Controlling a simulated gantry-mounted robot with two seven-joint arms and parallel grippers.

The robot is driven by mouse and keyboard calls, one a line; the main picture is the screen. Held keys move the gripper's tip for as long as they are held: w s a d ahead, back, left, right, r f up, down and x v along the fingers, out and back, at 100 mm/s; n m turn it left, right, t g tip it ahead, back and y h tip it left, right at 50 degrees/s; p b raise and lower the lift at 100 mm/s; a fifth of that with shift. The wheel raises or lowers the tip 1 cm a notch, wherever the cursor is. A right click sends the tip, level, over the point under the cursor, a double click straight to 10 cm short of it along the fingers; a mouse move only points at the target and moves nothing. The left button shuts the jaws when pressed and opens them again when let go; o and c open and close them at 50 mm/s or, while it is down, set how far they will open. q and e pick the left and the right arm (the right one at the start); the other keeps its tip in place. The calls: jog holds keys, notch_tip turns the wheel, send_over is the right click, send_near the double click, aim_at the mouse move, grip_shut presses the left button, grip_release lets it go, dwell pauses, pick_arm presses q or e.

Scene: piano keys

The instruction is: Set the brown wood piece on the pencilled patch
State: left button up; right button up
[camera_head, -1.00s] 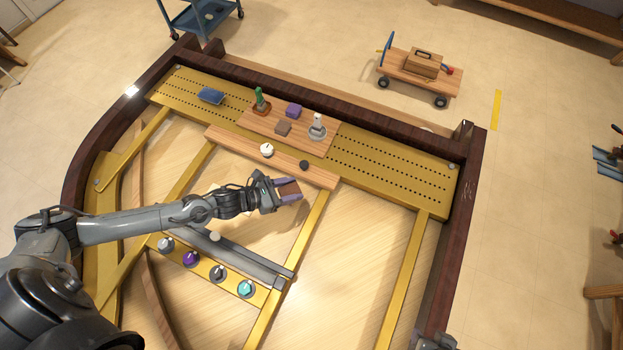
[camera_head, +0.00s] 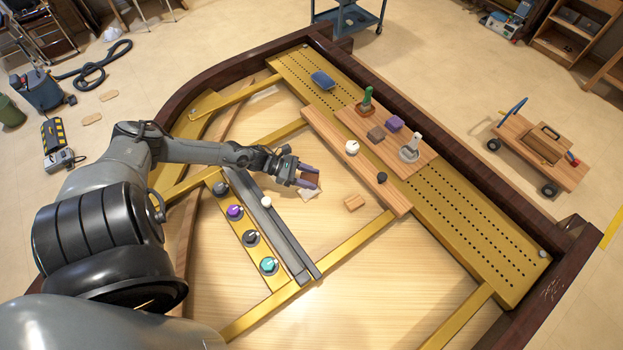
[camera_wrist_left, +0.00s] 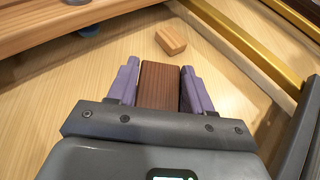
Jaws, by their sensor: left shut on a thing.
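My left gripper (camera_head: 308,177) is shut on the brown wood piece (camera_head: 312,180), a dark reddish-brown block, over the pale wooden soundboard. In the left wrist view the wood piece (camera_wrist_left: 158,86) sits between the two purple fingers of the gripper (camera_wrist_left: 160,66). The gap between the wood piece and the board is hard to judge. My right gripper is not in view.
A small light-brown block (camera_head: 354,202) lies on the board right of the gripper; it also shows in the left wrist view (camera_wrist_left: 171,41). A grey rail (camera_head: 268,222) and a strip with several knobs (camera_head: 251,238) stand near. Gold ribs (camera_head: 350,246) cross the board.

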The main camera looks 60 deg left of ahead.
aim_at(310, 192)
pick_arm(q)
jog(key=shift+f+b, duration=2.2)
jog(key=shift+f, duration=0.75)
jog(key=shift+w+f+b, duration=0.1)
jog(key=shift+f+b, duration=0.75)
jog(key=shift+b, duration=0.05)
jog(key=o, duration=1.1)
